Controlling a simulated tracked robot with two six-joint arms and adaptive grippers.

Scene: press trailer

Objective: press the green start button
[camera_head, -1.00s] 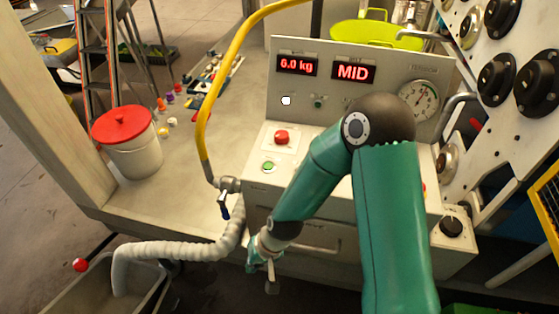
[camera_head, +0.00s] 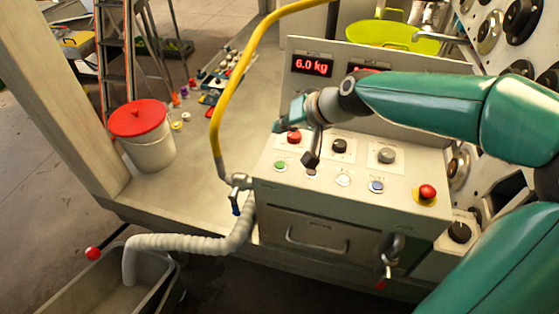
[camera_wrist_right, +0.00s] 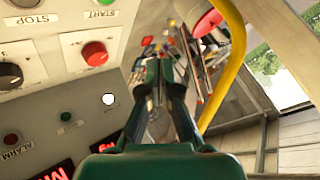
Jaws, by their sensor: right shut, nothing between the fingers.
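The green start button (camera_head: 280,165) is a small round button at the left front of the press's sloped control panel. In the right wrist view part of the green button (camera_wrist_right: 105,2) shows at the top edge, beside its upside-down START label. My right gripper (camera_head: 279,126) is above the panel's back left, just beyond the red button and apart from the green one. It points to the left in the head view. In the right wrist view its fingers (camera_wrist_right: 161,66) are together and empty. My left gripper is not in view.
A yellow hose (camera_head: 229,85) rises at the panel's left. A display (camera_head: 312,66) reading 6.0 kg stands behind. A red-lidded bucket (camera_head: 140,120) is further left.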

